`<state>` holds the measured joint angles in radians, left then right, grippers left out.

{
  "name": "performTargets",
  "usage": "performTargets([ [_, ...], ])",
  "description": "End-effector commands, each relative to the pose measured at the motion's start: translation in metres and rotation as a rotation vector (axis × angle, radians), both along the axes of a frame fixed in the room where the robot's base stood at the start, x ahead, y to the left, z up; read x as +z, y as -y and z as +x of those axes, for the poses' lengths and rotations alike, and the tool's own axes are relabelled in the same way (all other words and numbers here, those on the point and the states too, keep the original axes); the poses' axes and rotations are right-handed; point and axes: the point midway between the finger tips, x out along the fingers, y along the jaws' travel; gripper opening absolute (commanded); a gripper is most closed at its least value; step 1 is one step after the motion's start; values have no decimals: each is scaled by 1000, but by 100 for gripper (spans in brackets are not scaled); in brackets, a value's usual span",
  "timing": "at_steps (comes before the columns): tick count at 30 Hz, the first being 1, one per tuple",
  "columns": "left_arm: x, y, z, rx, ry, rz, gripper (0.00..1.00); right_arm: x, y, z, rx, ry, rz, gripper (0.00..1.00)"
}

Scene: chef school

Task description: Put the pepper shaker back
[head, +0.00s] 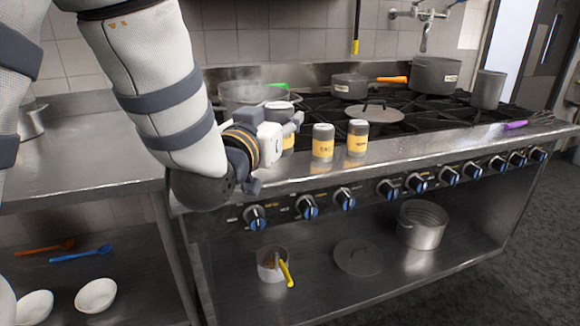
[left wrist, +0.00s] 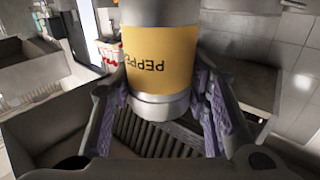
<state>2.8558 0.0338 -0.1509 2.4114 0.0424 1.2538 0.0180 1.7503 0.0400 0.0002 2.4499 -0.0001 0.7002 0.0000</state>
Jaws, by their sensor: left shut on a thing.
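My left gripper (head: 292,122) is over the stove's front ledge, shut on the pepper shaker (head: 279,105). In the head view the shaker is partly hidden behind the gripper, with its grey cap and some of its yellow label showing. In the left wrist view the pepper shaker (left wrist: 160,58) fills the space between the fingers of the gripper (left wrist: 163,112). Its yellow label reads "PEPPE" upside down. I cannot tell whether its base touches the ledge. Two similar yellow-labelled shakers, one nearer (head: 323,143) and one to its right (head: 357,139), stand upright on the ledge. My right gripper is not in view.
A steaming pot (head: 232,94) is behind the gripper. A lidded pan (head: 372,112) and several pots stand on the burners. A whisk with a purple handle (head: 515,124) lies at the right. Knobs line the stove front. The ledge (head: 430,143) right of the shakers is clear.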

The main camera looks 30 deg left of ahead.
Motion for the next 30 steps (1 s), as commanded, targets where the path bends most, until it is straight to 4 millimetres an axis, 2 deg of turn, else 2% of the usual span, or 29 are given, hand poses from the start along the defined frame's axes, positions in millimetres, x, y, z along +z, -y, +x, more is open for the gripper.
performTargets([
  [1, 13, -9, -2, 26, 7, 5, 9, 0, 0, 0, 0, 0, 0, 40],
  [4, 27, -23, -5, 65, 4, 2, 9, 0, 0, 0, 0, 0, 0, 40],
  [7, 28, -29, -2, 78, -1, -6, 9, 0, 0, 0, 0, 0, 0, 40],
  [11, 19, -37, 15, 85, 0, -16, 9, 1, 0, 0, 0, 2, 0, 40],
  [17, -12, -53, 79, 82, -3, 1, 9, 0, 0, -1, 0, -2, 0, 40],
  [18, -24, -56, 89, 81, -10, 1, 9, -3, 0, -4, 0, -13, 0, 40],
  [22, -58, -62, 111, 81, -17, 1, 9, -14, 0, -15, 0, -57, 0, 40],
  [28, -71, -66, 125, 80, -8, 0, 9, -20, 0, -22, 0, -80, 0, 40],
  [30, -82, -67, 129, 80, -10, 0, 9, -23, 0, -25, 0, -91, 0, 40],
])
